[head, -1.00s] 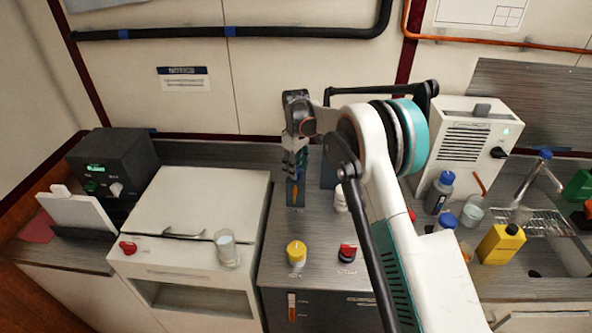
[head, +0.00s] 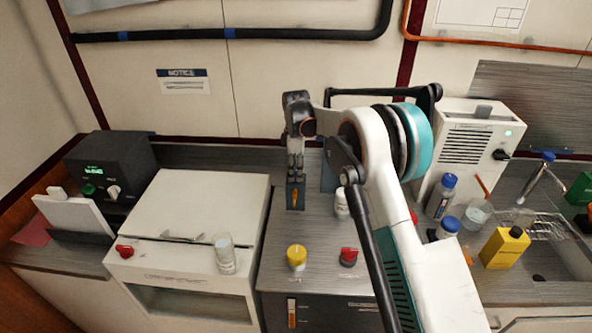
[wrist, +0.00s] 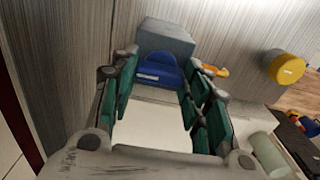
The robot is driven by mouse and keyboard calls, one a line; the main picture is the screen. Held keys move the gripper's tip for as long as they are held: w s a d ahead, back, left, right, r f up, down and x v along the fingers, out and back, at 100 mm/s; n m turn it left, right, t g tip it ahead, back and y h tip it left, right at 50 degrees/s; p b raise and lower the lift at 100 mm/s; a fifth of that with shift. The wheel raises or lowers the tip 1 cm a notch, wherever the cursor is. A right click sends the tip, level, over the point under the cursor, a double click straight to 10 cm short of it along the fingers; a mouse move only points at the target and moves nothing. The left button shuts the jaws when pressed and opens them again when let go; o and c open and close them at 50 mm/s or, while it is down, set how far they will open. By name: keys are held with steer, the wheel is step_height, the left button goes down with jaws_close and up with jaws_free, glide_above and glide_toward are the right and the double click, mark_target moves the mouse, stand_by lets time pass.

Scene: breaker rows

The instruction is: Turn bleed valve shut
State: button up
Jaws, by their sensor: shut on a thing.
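A grey block (wrist: 166,38) with a blue knob (wrist: 152,70) stands on the counter. The knob has a small white label that I cannot read. In the wrist view the knob lies between the two green-padded fingers of my gripper (wrist: 157,75), which is shut on it. An orange lever-like piece (wrist: 213,69) shows just right of the right finger. In the head view my gripper (head: 296,168) points down at the back of the counter, just above a dark blue fixture (head: 291,203) with an orange mark. My arm and fingers hide part of it.
A yellow knob (head: 296,258) and a red knob (head: 348,257) stand on the counter in front. A glass (head: 224,253) sits on the white unit (head: 200,205) to the left. A white bottle (head: 341,204) stands close right of the fixture. More bottles are right of my arm.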

stand_by(0.3)
steer(key=o, duration=1.1)
steer(key=shift+c, duration=0.2)
step_height(320, 180, up, 12)
